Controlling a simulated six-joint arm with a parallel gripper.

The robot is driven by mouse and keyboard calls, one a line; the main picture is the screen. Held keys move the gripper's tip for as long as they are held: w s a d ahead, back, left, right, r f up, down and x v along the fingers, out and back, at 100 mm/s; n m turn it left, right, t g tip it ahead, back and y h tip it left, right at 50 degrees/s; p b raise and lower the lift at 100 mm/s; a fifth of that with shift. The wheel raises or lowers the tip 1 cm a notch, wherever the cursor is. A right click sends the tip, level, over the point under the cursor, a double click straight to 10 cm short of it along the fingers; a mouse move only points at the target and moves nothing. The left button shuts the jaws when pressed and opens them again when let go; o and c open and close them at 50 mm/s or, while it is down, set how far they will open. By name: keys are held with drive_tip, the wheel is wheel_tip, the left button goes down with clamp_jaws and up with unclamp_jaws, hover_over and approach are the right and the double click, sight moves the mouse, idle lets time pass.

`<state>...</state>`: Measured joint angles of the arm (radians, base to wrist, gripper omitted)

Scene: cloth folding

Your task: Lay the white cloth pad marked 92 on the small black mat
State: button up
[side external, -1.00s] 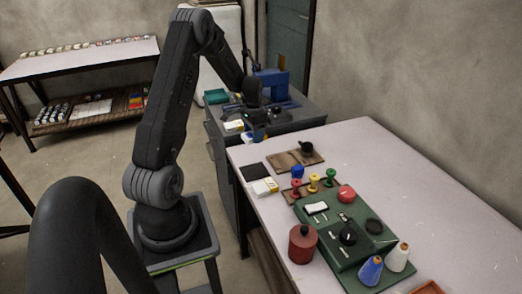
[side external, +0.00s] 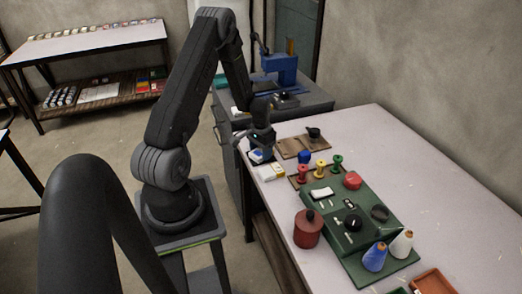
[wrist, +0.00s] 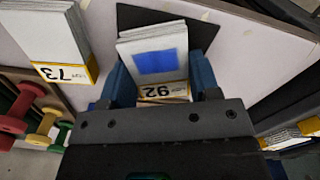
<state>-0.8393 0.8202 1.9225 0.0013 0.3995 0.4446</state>
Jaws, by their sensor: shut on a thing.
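The white cloth pad marked 92 (wrist: 155,48) has a blue patch and a yellow end label, and it shows between the blue fingers of my gripper (wrist: 158,85) in the wrist view. My gripper is shut on it. The black mat (wrist: 206,27) lies behind and under the pad in the wrist view, and the pad overlaps much of it. In the side view my gripper (side external: 260,148) is low over the mat's place at the table's near left corner, with the pad (side external: 261,156) under it. I cannot tell whether the pad touches the mat.
A white pad marked 73 (wrist: 46,38) lies close beside the mat. Red, yellow and green spools (side external: 320,168) stand on a wooden rack nearby. A brown board (side external: 297,147) lies behind.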

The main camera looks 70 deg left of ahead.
sight(261, 151)
drive_tip(key=o, duration=0.9)
drive_tip(key=shift+f, duration=0.1)
wheel_tip(261, 151, up, 12)
drive_tip(key=w+d+r+m+t, duration=0.1)
drive_tip(key=w+d+r, duration=0.1)
drive_tip(key=d+r, duration=0.5)
drive_tip(key=s+d+r+m+t+y, duration=0.1)
drive_tip(key=d+r+t, duration=0.1)
drive_tip(key=d+r, duration=0.85)
drive_tip(key=s+d+r+m+t+h, duration=0.1)
drive_tip(key=s+d+r+m+t, duration=0.1)
drive_tip(key=s+d, duration=0.9)
drive_tip(key=d+r, duration=0.1)
drive_tip(key=d, duration=0.2)
drive_tip(key=shift+s+r+m+t, duration=0.15)
drive_tip(key=shift+r+m+t, duration=0.15)
drive_tip(key=shift+r, duration=0.05)
